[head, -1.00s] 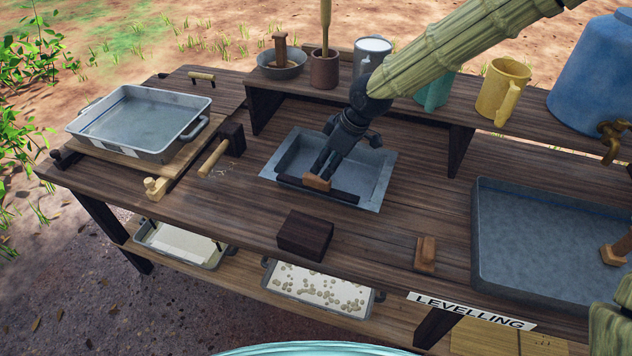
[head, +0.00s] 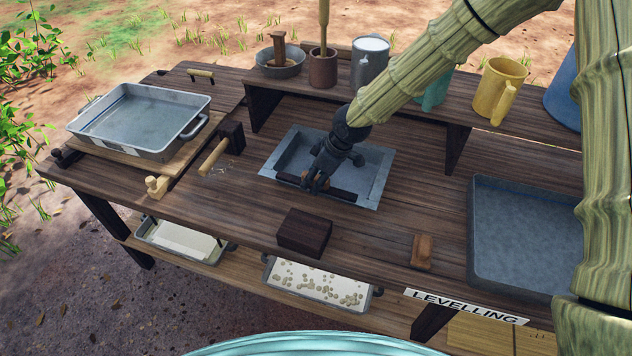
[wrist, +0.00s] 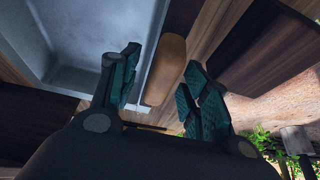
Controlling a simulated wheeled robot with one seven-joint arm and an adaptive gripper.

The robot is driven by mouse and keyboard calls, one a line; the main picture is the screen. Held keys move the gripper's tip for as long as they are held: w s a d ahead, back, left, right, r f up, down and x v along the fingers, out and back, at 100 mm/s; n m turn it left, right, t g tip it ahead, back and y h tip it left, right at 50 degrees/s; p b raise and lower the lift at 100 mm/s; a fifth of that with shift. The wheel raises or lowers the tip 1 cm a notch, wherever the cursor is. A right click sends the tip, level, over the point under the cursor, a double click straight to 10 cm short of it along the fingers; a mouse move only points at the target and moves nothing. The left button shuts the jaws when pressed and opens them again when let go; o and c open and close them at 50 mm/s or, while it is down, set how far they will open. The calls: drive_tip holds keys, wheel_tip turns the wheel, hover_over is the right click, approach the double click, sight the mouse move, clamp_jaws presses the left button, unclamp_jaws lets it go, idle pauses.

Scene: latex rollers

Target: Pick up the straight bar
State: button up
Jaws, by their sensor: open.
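The straight bar (head: 344,195) is a dark strip lying along the front side of the sunken grey tray (head: 378,180) in the head view. My gripper (head: 316,184) is low over its middle and covers part of it. In the wrist view, a rounded light-brown wooden piece (wrist: 166,68), which looks like the bar's grip, shows between the spread fingers of my gripper (wrist: 160,85). The fingers are open. I cannot tell whether either finger touches the wood.
A dark block (head: 304,232) and a small brown wooden piece (head: 422,252) stand near the table's front edge. A large grey basin (head: 520,230) is at right, a water-filled pan (head: 140,118) at left. A raised shelf (head: 430,112) with mugs runs behind the tray.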

clamp_jaws()
drive_tip(key=shift+r, duration=0.1)
